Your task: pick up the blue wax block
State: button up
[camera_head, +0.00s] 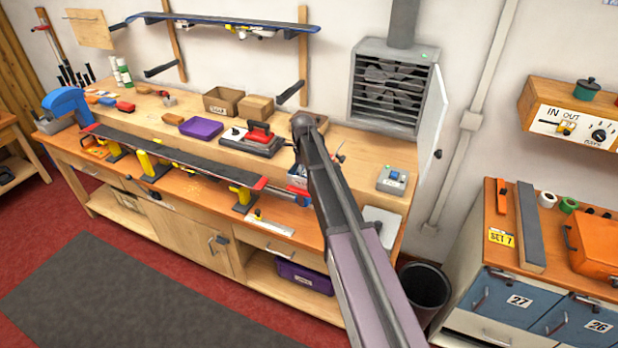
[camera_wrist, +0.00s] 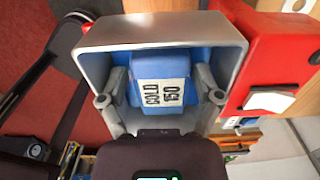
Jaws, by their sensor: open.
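The blue wax block (camera_wrist: 160,68) sits inside a grey open-topped bin (camera_wrist: 92,37) in the wrist view. It carries a white label reading "COLD 150". More blue shows behind and beside it in the bin. My gripper (camera_wrist: 160,97) is open, with one grey finger on each side of the block. Whether either finger touches the block I cannot tell. In the head view my arm reaches over the bench, and my gripper and the block cannot be made out there.
A red object (camera_wrist: 235,65) stands close right of the bin in the wrist view. In the head view, a long dark ski (camera_head: 180,154) lies along the bench front. A red-handled iron (camera_head: 258,135) and a purple box (camera_head: 200,128) are on the bench. A grey heater (camera_head: 395,85) hangs behind.

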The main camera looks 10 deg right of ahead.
aim_at(304, 171)
jog(key=c, duration=1)
jog(key=shift+o, duration=0.2)
jog(key=shift+r, duration=0.2)
notch_tip(304, 171, up, 10)
jog(key=p, duration=1)
jog(key=shift+f, duration=0.2)
